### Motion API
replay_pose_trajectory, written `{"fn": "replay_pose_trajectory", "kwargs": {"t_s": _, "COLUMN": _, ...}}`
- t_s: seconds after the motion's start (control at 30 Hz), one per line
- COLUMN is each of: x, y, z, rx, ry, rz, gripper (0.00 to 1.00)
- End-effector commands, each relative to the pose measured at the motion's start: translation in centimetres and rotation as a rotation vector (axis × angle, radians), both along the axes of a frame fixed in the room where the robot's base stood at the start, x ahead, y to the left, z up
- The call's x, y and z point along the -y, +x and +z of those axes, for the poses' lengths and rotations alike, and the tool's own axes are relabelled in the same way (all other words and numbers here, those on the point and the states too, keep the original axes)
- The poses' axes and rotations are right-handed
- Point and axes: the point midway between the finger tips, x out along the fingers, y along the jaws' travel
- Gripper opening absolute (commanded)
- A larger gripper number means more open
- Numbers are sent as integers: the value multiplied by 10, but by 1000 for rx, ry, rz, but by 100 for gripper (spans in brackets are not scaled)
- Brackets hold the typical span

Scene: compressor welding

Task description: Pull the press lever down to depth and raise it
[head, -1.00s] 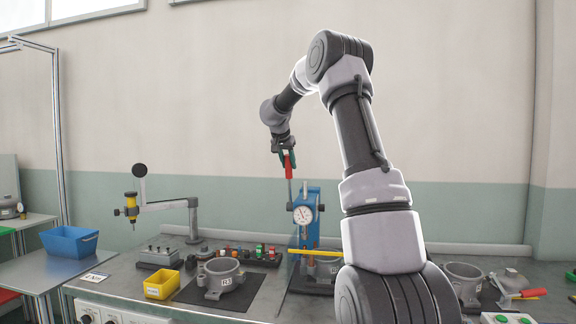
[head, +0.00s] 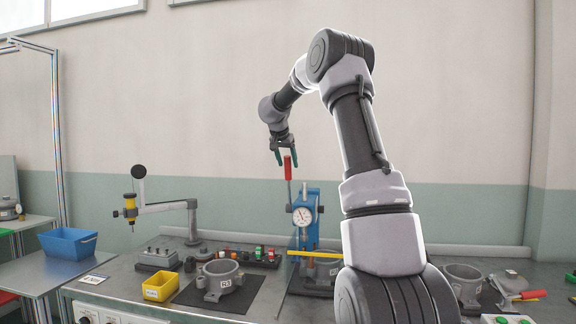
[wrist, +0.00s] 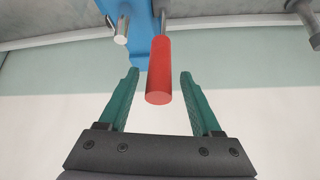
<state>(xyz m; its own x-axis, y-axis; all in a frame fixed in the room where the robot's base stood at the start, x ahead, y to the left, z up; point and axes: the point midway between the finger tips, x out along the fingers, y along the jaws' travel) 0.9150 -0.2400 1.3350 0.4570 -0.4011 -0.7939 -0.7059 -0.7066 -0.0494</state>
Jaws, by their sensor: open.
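The blue press (head: 306,222) with a round white dial stands on the bench in the middle of the head view. Its lever has a red grip (head: 287,166) and stands nearly upright at the press's left side. My gripper (head: 285,161) is open just above the top of the red grip. In the wrist view the red grip (wrist: 159,75) shows with its end between the green fingers of my gripper (wrist: 159,75), with a gap on each side. Part of the blue press (wrist: 135,25) shows behind it.
A yellow bar (head: 315,254) crosses the front of the press. A grey housing (head: 222,280) on a dark mat, a yellow bin (head: 160,287) and a jointed arm stand (head: 165,206) are to the left. Air around the lever's top is free.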

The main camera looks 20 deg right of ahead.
Motion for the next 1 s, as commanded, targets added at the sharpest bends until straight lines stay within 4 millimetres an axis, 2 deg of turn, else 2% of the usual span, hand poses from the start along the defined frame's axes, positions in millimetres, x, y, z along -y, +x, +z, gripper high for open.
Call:
{"fn": "replay_pose_trajectory", "kwargs": {"t_s": 0.2, "x": -18, "y": -20, "z": 37, "rx": 4, "ry": -1, "rz": 0, "gripper": 66}}
{"fn": "replay_pose_trajectory", "kwargs": {"t_s": 0.4, "x": -31, "y": -35, "z": 63, "rx": 3, "ry": -1, "rz": 0, "gripper": 66}}
{"fn": "replay_pose_trajectory", "kwargs": {"t_s": 0.6, "x": -37, "y": -42, "z": 74, "rx": 1, "ry": -1, "rz": 0, "gripper": 66}}
{"fn": "replay_pose_trajectory", "kwargs": {"t_s": 1.0, "x": -37, "y": -42, "z": 74, "rx": 1, "ry": -1, "rz": 0, "gripper": 66}}
